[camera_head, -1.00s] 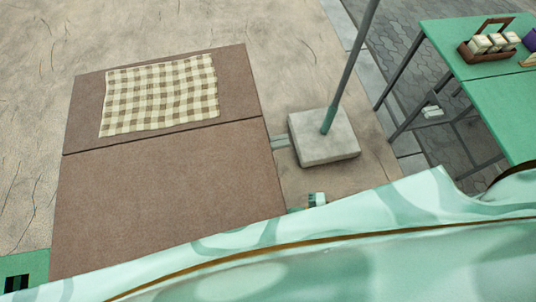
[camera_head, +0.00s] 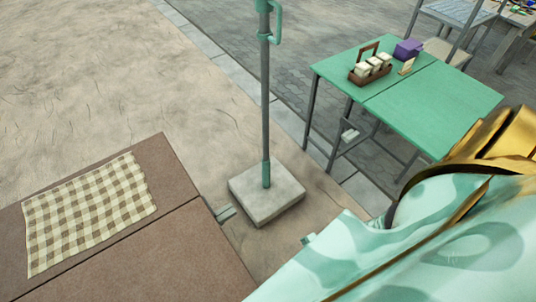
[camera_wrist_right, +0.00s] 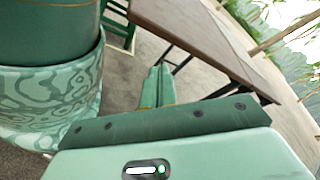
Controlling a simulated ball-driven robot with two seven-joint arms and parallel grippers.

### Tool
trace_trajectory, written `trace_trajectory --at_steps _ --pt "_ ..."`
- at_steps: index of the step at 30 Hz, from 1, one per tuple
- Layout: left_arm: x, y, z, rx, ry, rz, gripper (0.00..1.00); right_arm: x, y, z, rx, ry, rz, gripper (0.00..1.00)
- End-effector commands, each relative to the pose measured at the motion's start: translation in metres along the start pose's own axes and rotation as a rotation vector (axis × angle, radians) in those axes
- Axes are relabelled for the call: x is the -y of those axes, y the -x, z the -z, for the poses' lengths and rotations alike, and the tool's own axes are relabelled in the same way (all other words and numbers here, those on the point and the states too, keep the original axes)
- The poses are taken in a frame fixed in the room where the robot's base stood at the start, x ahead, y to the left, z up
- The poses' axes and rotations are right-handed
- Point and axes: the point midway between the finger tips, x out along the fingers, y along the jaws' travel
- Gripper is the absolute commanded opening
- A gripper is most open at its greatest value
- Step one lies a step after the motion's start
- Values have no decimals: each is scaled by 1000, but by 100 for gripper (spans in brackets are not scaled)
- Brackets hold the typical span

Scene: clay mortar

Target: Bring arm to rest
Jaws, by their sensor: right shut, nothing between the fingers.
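My right gripper (camera_wrist_right: 157,88) shows in the right wrist view with its green fingers together and nothing between them. It hangs in free space, with a brown table beyond it and a green patterned rounded body of mine to the left. In the head view, a pale green and gold part of my own body fills the lower right corner, and neither gripper shows there. My left gripper is out of sight.
A brown table (camera_head: 192,247) with a checked cloth (camera_head: 88,212) is at lower left. A pole stands in a concrete base (camera_head: 250,207). A green folding table (camera_head: 425,105) holds a caddy (camera_head: 369,70) and a purple box (camera_head: 408,48). Open paving lies at upper left.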

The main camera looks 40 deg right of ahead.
Motion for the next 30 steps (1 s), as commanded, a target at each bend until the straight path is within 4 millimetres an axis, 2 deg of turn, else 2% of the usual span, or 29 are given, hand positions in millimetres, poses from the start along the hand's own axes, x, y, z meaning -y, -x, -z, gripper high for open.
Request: trace_trajectory --at_steps 1,3,9,21,23,26,30 --pt "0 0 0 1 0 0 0 -1 14 0 -1 0 -3 0" --pt "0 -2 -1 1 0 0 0 -2 30 0 -1 -1 -3 0" --pt "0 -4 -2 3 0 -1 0 -2 59 0 0 -1 -2 0" --pt "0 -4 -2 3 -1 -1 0 -1 66 0 1 37 -1 0" --pt "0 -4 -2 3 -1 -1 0 -5 66 3 -15 131 -26 0" --pt "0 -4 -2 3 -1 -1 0 -20 68 23 -93 451 -131 0" --pt "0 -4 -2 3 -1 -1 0 -30 69 84 -299 1095 -403 0"
